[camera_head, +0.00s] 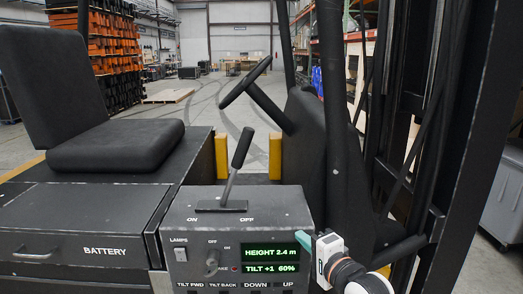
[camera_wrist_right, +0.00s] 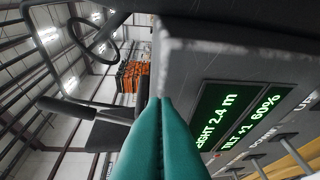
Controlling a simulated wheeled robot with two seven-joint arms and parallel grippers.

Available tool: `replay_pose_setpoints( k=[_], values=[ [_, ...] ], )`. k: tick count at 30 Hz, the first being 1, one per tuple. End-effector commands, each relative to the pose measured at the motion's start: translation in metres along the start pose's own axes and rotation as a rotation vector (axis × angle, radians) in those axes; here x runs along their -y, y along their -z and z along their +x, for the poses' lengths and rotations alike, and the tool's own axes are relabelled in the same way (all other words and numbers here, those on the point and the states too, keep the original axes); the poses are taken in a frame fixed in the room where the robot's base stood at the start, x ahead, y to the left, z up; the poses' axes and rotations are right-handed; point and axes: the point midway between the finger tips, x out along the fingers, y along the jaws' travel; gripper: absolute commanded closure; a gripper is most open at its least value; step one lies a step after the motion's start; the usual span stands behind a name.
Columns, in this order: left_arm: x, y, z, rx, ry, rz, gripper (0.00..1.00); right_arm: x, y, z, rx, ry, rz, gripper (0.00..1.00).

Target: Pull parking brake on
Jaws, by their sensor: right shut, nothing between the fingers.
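The parking brake lever (camera_head: 242,148) has a black grip on a metal rod. It rises from a slot plate on top of the grey console (camera_head: 290,206), between the labels ON at left and OFF at right. The lever leans to the right, toward OFF. In the right wrist view its grip (camera_wrist_right: 65,107) shows at the left. My right gripper (camera_head: 305,244), with teal fingers, is by the console's right front edge, beside the display and below and right of the lever, apart from it. Its fingers (camera_wrist_right: 160,102) are shut and empty. My left gripper is out of view.
The console front has a green display (camera_head: 270,254), a key switch (camera_head: 212,262) and a lamps switch (camera_head: 181,254). The steering wheel (camera_head: 245,83) stands behind the lever. The seat (camera_head: 115,145) is at left, and dark mast posts (camera_head: 480,120) are at right. Space above the console is open around the lever.

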Motion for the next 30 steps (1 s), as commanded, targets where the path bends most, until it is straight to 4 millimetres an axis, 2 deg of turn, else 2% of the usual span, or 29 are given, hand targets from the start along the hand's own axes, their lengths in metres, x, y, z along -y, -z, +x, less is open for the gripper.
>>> replay_pose_setpoints(
  k=[1, 3, 6, 9, 13, 23, 26, 30],
  values=[
    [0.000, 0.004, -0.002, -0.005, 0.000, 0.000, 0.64, -0.031, -0.001, 0.003, -0.014, -0.060, 0.054, 1.00],
    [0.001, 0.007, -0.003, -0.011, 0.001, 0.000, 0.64, -0.064, 0.000, 0.004, -0.040, -0.130, 0.142, 1.00],
    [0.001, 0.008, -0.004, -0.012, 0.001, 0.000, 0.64, -0.101, 0.002, 0.005, -0.078, -0.206, 0.243, 1.00],
    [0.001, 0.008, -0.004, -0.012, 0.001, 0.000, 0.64, -0.125, 0.002, 0.004, -0.109, -0.253, 0.312, 1.00],
    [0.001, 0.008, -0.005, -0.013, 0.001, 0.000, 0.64, -0.138, 0.002, 0.004, -0.127, -0.278, 0.354, 1.00],
    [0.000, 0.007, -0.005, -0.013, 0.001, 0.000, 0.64, -0.138, 0.003, 0.005, -0.128, -0.279, 0.358, 1.00],
    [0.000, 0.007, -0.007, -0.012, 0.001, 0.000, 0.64, -0.141, 0.003, 0.009, -0.129, -0.279, 0.358, 1.00],
    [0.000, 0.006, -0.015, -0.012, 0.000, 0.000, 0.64, -0.148, 0.004, 0.027, -0.129, -0.278, 0.359, 1.00]
  ],
)
